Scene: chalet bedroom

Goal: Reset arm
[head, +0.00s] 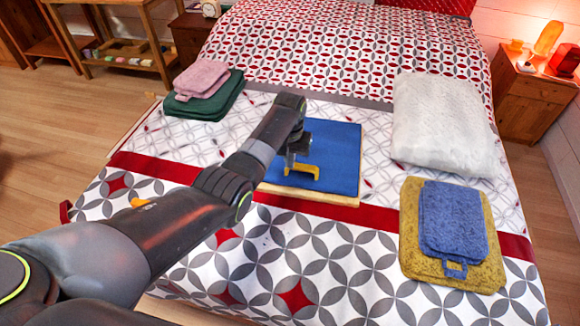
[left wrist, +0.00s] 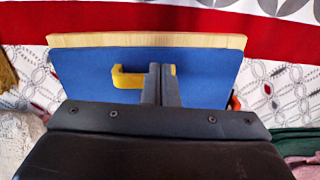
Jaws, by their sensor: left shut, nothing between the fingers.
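My left arm reaches in from the left of the head view. Its gripper (head: 291,158) is over a blue board (head: 335,146) with a light wooden edge, which lies on the bed. A yellow handle (head: 303,170) stands on the board right by the fingertips. In the left wrist view, the gripper fingers (left wrist: 161,84) are together with nothing between them. They overlap the yellow handle (left wrist: 130,80) in that view, and I cannot tell whether they touch it. The blue board (left wrist: 90,77) lies beneath them. My right gripper is not in view.
The bed (head: 300,245) has a patterned cover. Folded pink and green towels (head: 205,90) lie left of the board. A white pillow (head: 440,125) and blue and yellow towels (head: 452,225) lie to the right. A nightstand (head: 535,100) with lamps stands far right, a wooden rack (head: 125,55) far left.

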